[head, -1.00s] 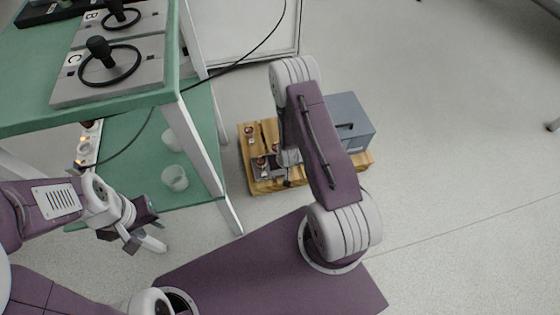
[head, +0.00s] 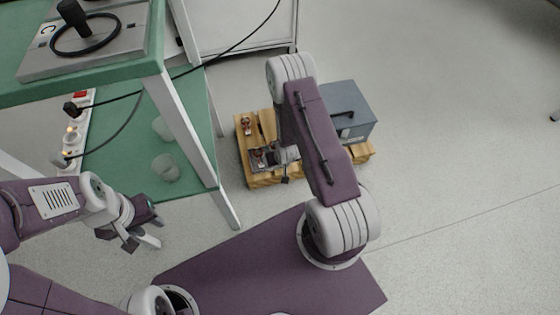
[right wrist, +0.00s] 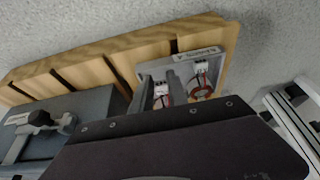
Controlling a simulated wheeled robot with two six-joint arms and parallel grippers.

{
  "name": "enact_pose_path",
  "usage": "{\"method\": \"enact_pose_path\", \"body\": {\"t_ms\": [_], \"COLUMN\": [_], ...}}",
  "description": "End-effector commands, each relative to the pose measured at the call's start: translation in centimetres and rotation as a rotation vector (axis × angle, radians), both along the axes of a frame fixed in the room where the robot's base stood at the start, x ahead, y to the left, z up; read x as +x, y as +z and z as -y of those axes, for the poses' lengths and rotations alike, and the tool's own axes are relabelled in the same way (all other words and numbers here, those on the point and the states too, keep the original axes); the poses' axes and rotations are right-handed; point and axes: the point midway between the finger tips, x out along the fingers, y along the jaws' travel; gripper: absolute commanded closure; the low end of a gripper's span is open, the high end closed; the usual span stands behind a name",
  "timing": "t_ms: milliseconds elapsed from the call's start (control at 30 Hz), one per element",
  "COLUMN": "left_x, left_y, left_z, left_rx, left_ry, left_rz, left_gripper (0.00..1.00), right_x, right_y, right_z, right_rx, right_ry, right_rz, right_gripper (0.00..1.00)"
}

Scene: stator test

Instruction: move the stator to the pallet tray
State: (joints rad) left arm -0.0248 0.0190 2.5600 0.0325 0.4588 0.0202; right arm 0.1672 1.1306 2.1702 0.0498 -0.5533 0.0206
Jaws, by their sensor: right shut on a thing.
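My right gripper (right wrist: 163,90) points down at the pallet tray and is shut on a stator (right wrist: 161,98) with a white connector and reddish windings; the fingers partly hide it. The grey pallet tray (right wrist: 150,68), with a label on its edge, lies on a wooden pallet. A second stator (right wrist: 203,84) sits in the tray beside the held one. Whether the held stator touches the tray floor I cannot tell. My left gripper (head: 143,238) is open and empty, left of the pallet.
The wooden pallet (head: 262,181) stands on the floor with a blue-grey box (head: 349,108) at its right. A green two-level table (head: 200,120) stands left, with a power strip (head: 74,130), cups and a grey fixture (head: 100,52). The floor right of the pallet is clear.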

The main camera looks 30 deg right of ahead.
Motion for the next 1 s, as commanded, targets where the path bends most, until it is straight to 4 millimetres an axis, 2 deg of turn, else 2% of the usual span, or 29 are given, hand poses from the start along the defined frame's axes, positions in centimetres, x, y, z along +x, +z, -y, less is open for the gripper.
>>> {"method": "enact_pose_path", "body": {"t_ms": [667, 1000], "left_x": [0.0, 0.0], "left_y": [-1.4, -1.4], "left_z": [0.0, 0.0], "left_rx": [0.0, 0.0], "left_ry": [0.0, 0.0], "left_rz": [0.0, 0.0], "left_gripper": [0.64, 0.64], "right_x": [0.0, 0.0], "right_y": [-2.0, -2.2], "right_z": [0.0, 0.0], "right_rx": [0.0, 0.0], "right_ry": [0.0, 0.0], "right_rz": [0.001, 0.0], "right_gripper": [1.0, 1.0]}}
